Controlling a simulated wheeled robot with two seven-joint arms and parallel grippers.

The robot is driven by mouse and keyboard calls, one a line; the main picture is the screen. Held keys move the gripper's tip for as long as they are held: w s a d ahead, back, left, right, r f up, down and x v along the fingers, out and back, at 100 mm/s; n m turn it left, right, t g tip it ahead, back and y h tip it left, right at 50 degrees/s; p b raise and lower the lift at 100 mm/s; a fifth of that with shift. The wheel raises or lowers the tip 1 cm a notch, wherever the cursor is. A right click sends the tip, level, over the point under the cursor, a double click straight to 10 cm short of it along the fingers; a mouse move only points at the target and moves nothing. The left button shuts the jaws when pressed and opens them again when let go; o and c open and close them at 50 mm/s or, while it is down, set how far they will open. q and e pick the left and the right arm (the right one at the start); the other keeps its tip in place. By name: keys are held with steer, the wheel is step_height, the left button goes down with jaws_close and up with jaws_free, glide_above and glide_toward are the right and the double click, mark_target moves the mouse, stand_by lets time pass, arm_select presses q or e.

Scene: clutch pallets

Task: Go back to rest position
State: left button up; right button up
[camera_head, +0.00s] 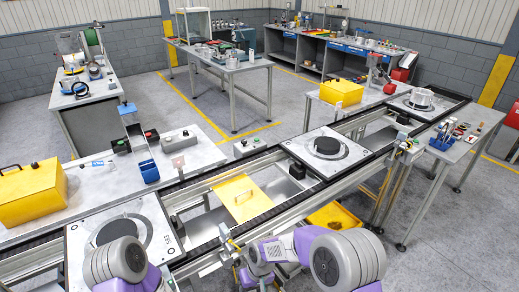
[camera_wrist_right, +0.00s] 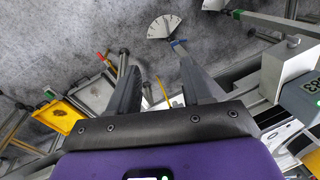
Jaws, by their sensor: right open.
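My left arm shows only as a grey and purple link at the bottom left, in front of the near pallet (camera_head: 75,243). My left gripper is out of view. A second pallet (camera_head: 360,150) with a dark round disc (camera_head: 327,147) sits mid-conveyor.
The conveyor (camera_head: 262,215) runs diagonally close before me. A third pallet (camera_head: 404,104) carries a metal clutch part (camera_head: 421,97). Yellow boxes stand at left (camera_head: 35,195) and back right (camera_head: 341,93). A yellow tray (camera_head: 335,217) is beneath the conveyor.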

steer(key=s+d+f+m+t+y+b, duration=0.1)
steer(key=s+d+f+m, duration=0.5)
steer(key=s+d+f, duration=0.6)
steer(key=s+f+y+b, duration=0.1)
steer(key=s+f+b, duration=0.1)
steer(key=f, duration=0.3)
steer(key=shift+s+m, duration=0.4)
steer(key=shift+s, duration=0.3)
steer(key=shift+d, duration=0.1)
steer(key=shift+c, duration=0.2)
